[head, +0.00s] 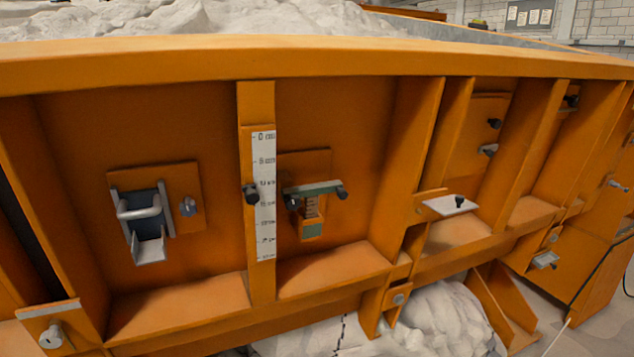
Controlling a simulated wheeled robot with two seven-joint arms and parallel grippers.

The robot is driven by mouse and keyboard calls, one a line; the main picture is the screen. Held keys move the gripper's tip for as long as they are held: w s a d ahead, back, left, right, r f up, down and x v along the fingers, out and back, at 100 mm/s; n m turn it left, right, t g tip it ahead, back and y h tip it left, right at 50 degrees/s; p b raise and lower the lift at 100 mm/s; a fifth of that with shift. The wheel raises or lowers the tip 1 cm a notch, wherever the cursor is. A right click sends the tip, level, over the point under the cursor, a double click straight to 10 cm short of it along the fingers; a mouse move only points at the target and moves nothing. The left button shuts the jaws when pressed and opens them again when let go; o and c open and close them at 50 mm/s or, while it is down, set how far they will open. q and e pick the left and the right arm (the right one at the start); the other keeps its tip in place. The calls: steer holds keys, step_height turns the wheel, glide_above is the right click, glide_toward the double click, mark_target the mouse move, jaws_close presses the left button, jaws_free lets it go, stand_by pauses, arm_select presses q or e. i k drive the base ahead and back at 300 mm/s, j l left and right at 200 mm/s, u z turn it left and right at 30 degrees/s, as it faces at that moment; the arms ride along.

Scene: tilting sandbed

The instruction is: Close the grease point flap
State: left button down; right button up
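No fixture is labelled, so I cannot tell for sure which one is the grease point flap. Further left, a metal bracket with a grey bar handle (139,212) surrounds a dark opening, with a grey lip (150,250) below. Neither of my grippers is in view.
The orange sandbed wall (340,110) has upright ribs and a lower ledge that divide it into bays. A white scale strip (264,195) runs down one rib. Sand (200,18) fills the bed above. More knobs and small fittings (545,260) sit at right.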

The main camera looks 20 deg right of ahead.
mark_target(450, 204)
steer(key=z, duration=1.35)
